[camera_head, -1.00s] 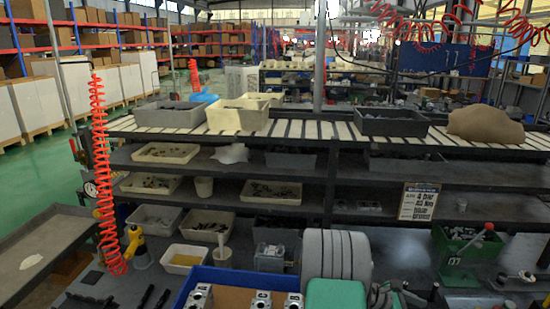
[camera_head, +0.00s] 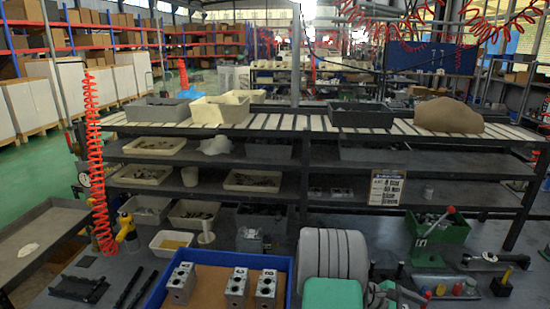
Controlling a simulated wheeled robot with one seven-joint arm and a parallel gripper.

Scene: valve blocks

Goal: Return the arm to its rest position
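My arm (camera_head: 334,255) shows at the bottom centre of the head view as a rounded grey ribbed link, with a green part (camera_head: 332,293) of mine below it. My gripper is not in view. Several metal valve blocks stand in a blue-rimmed tray (camera_head: 148,300) at the bottom. One block (camera_head: 180,283) is at the left, and two others, one (camera_head: 236,287) and another (camera_head: 266,289), stand close together to its right. My arm is just right of the tray and hides what lies behind it.
A dark shelf rack (camera_head: 300,165) with bins spans the back of the bench. A green press (camera_head: 437,227) with a red-knobbed lever stands at the right. A red coiled hose (camera_head: 97,165) hangs at the left. A yellow tool (camera_head: 127,230) and black tools (camera_head: 135,287) lie at left.

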